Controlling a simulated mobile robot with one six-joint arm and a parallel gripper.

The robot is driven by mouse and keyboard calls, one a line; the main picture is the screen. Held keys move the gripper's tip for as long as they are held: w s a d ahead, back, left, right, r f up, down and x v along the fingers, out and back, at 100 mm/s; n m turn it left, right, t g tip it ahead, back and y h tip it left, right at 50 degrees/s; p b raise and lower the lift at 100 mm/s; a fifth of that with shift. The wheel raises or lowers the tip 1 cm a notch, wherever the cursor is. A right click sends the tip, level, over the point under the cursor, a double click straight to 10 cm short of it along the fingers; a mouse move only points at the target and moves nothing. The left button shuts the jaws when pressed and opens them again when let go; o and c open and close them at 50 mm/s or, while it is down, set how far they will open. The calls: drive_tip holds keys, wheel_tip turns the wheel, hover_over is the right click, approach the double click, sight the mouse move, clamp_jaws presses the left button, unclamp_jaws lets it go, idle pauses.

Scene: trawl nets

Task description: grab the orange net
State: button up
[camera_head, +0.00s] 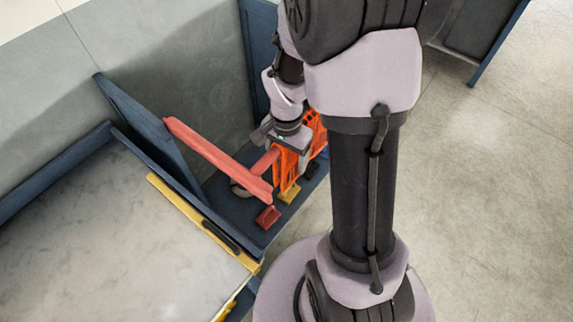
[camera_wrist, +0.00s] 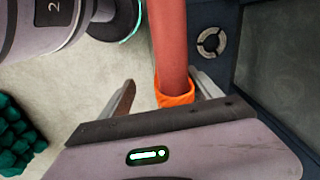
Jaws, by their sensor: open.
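The orange net (camera_head: 285,168) hangs beside the red bar in the head view, partly hidden by my arm. In the wrist view a band of the orange net (camera_wrist: 176,92) shows around or against the end of a red bar (camera_wrist: 170,40). My gripper (camera_head: 281,143) is at the top of the net in the head view. In the wrist view my gripper (camera_wrist: 162,78) is open, with one finger on each side of the bar and the orange band. I cannot tell whether the fingers touch the net.
A long red bar (camera_head: 215,158) slopes across the dark blue frame (camera_head: 160,145). Red (camera_head: 268,217) and yellow (camera_head: 289,194) blocks stand at the frame's base. A dark green net (camera_wrist: 15,135) lies at the left in the wrist view. Open floor (camera_head: 500,200) is at right.

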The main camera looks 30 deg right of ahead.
drive_tip(key=shift+f+b, duration=1.05)
drive_tip(key=shift+f, duration=0.1)
drive_tip(key=shift+r, duration=0.1)
drive_tip(key=c, duration=1.4)
wheel_tip(320, 180, up, 13)
drive_tip(key=p, duration=1)
drive_tip(key=shift+f, duration=0.2)
clamp_jaws()
drive_tip(key=shift+f, duration=0.2)
wheel_tip(320, 180, up, 18)
drive_tip(key=p, duration=1.3)
drive_tip(key=shift+f, duration=0.15)
